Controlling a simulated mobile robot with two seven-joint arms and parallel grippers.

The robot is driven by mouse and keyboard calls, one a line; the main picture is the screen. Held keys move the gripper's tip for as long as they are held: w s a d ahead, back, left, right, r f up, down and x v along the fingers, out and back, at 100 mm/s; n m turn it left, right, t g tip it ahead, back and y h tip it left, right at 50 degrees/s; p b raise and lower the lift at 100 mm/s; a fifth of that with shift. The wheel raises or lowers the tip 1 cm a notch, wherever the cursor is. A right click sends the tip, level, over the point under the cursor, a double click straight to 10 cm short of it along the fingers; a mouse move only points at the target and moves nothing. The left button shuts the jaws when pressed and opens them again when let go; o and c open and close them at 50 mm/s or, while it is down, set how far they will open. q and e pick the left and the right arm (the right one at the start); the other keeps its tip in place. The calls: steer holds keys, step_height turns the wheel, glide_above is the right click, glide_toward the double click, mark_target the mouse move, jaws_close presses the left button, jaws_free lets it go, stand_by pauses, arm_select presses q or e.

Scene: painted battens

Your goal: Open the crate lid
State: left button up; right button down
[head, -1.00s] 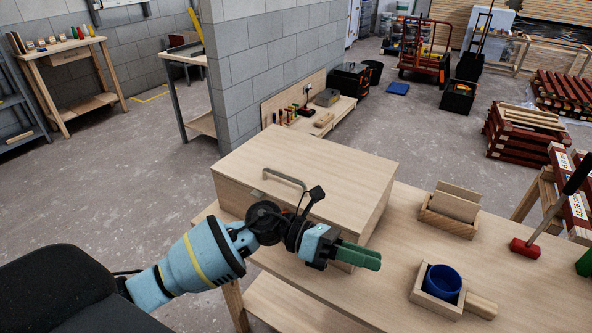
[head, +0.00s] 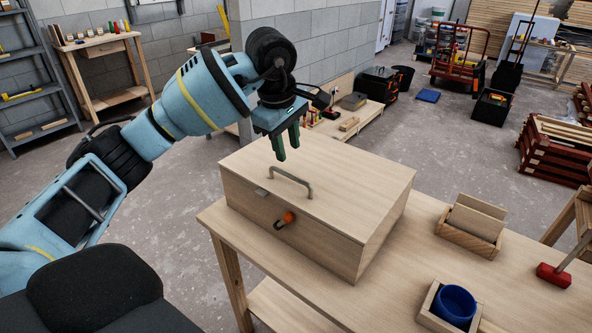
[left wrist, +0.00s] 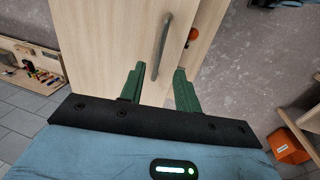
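The wooden crate (head: 310,230) stands on the workbench with its flat lid (head: 340,185) closed. A grey bar handle (head: 291,180) is on the lid near its front edge. An orange knob (head: 289,216) with a dark hook-like piece is on the front face, below a small metal tab (head: 262,191). My left gripper (head: 287,149) is above the lid, fingers pointing down, open and empty. In the left wrist view the handle (left wrist: 162,48) lies ahead of and between the two green fingertips (left wrist: 157,68), apart from them. My right gripper is not in view.
On the workbench (head: 400,265), right of the crate, stand a wooden holder with upright boards (head: 473,225) and a wooden tray with a blue cup (head: 453,305). A red-headed mallet (head: 553,275) is at the far right. The lid top is clear.

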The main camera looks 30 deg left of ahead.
mark_target(294, 177)
arm_select(q)
steer(key=shift+w+d+f, duration=0.1)
steer(key=shift+w+f, duration=0.15)
steer(key=shift+f, duration=1)
steer(key=shift+w+a+f, duration=0.1)
steer(key=shift+w+f, duration=0.15)
steer(key=shift+f, duration=1.05)
steer(key=shift+w+d+f, duration=0.1)
steer(key=shift+w+f, duration=0.15)
steer(key=shift+f, duration=1)
jaws_close()
